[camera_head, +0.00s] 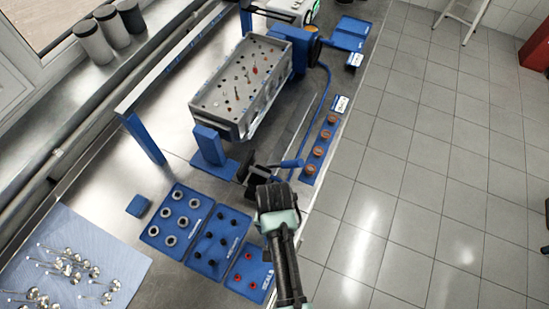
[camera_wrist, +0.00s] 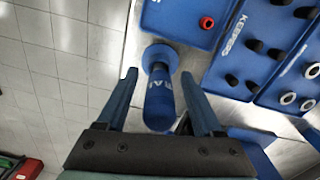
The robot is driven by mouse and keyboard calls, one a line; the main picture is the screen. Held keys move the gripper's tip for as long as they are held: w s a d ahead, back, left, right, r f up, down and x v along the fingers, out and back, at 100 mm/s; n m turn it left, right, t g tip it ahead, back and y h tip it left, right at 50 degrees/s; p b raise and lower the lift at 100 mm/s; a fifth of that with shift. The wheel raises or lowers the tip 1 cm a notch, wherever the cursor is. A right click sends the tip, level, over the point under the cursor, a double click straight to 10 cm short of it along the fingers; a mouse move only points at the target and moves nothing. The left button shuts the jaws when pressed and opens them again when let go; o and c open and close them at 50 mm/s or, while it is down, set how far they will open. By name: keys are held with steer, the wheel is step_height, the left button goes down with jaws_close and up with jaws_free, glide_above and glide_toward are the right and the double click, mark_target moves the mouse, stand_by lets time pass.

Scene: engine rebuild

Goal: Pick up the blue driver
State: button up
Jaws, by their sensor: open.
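The blue driver (camera_wrist: 159,98) shows in the wrist view, with a round flange at its far end and pale lettering on its handle. It lies in the picture between the two fingers of my gripper (camera_wrist: 158,74), which are open with a gap on each side of it. The near end of the driver comes close to the gripper's dark palm. I cannot tell how deep the fingers reach around it.
Blue trays hold red seals (camera_head: 236,284), dark keepers (camera_head: 205,262) and rings (camera_head: 160,236). The engine head (camera_head: 226,116) sits in its blue stand. Valves lie on a blue cloth (camera_head: 95,237).

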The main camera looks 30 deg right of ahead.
steer(key=shift+f, duration=0.1)
jaws_close()
stand_by(0.3)
